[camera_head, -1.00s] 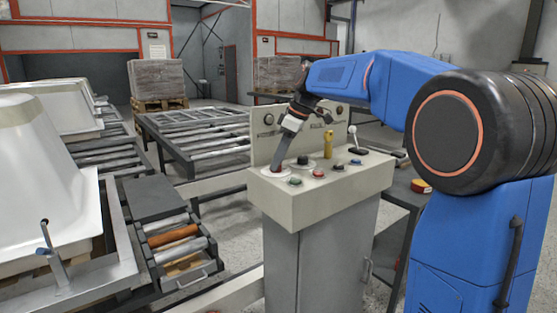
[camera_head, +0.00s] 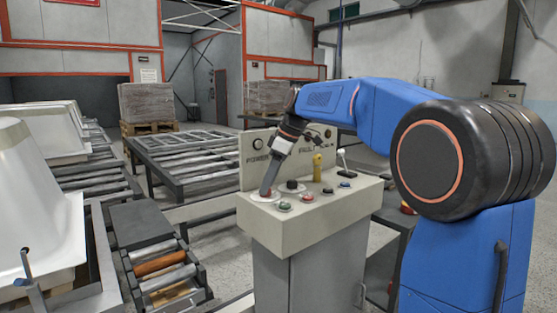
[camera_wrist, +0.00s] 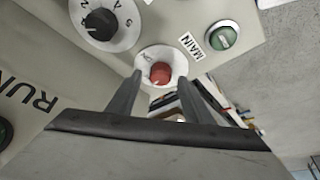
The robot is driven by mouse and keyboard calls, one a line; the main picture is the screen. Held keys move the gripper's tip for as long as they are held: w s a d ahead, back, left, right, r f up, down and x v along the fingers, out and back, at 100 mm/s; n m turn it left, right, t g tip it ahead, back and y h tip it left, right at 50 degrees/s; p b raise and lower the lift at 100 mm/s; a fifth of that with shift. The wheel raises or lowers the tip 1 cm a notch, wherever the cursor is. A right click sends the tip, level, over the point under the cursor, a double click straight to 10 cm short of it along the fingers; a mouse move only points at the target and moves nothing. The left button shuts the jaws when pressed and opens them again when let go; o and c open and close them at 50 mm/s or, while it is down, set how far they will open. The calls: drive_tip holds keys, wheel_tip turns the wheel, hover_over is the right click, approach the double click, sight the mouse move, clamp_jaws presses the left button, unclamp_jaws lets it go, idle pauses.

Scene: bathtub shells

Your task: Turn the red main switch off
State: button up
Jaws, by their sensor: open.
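The red main switch (camera_wrist: 160,74) is a round red knob on a white disc, beside a "MAIN" label in the wrist view. In the head view the switch (camera_head: 266,195) sits at the left end of the grey control console (camera_head: 300,222), mostly hidden by my fingers. My gripper (camera_wrist: 160,76) is open, with one finger on either side of the red knob. The fingertips are close to the disc; I cannot tell whether they touch the knob. A white pointer mark shows on the knob.
A black dial (camera_wrist: 101,24) and a green button (camera_wrist: 223,38) are close to the switch. Roller conveyors (camera_head: 190,160) and white tub shells (camera_head: 30,190) are to the left.

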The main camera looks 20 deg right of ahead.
drive_tip(key=v, duration=1.6)
drive_tip(key=shift+d+r, duration=0.2)
drive_tip(key=shift+r, duration=0.05)
drive_tip(key=shift+s, duration=0.1)
drive_tip(key=s+f+m+t+h, duration=0.2)
drive_tip(key=s+f+m, duration=1)
drive_tip(key=s+f, duration=2.3)
drive_tip(key=shift+s+f+t+h, duration=0.3)
drive_tip(key=shift+f+h, duration=0.45)
drive_tip(key=shift+h, duration=0.15)
drive_tip(key=shift+d, duration=0.1)
drive_tip(key=shift+c, duration=0.7)
